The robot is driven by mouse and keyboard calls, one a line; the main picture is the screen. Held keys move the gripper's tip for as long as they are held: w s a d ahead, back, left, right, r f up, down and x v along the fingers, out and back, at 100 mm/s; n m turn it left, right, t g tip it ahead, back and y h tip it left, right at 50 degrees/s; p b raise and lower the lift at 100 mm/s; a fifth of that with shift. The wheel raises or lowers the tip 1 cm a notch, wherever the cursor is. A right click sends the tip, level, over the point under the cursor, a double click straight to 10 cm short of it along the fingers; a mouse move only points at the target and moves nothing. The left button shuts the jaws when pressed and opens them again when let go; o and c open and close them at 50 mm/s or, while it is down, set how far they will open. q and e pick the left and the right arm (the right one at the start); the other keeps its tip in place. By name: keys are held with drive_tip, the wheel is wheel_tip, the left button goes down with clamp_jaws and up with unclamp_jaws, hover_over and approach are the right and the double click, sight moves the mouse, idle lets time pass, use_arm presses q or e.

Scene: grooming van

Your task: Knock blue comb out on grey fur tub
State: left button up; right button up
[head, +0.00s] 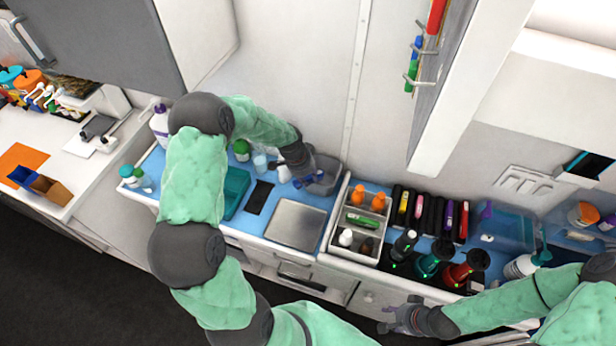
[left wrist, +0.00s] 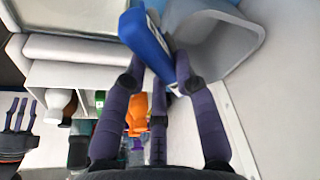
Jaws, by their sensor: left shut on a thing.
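The grey fur tub (head: 329,172) stands at the back of the blue worktop, against the wall. It also shows in the left wrist view (left wrist: 240,48), with its opening facing the camera. My left gripper (head: 310,180) is at the tub's left front side. In the left wrist view the left gripper (left wrist: 158,82) is shut on the blue comb (left wrist: 148,42), which lies beside the tub's rim. I cannot tell whether comb and rim touch. My right gripper (head: 392,318) hangs low in front of the counter, apart from everything; its fingers are too small to judge.
A metal plate (head: 296,224), a black mat (head: 259,198) and a teal tray (head: 236,190) lie left and in front of the tub. A white divided caddy (head: 346,247) with bottles stands close on the right. A white bottle (head: 284,173) is just left of the left gripper.

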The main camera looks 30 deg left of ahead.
use_arm(q)
drive_tip(key=shift+f+b, duration=0.45)
drive_tip(key=shift+f, duration=0.05)
idle(1.1)
drive_tip(key=shift+r, duration=0.1)
drive_tip(key=shift+r+p, duration=0.6)
drive_tip(key=shift+r, duration=0.35)
drive_tip(key=shift+f+b, duration=0.95)
drive_tip(key=shift+f, duration=0.1)
idle(1.2)
drive_tip(key=shift+r+p, duration=1.85)
drive_tip(key=shift+r, duration=1.2)
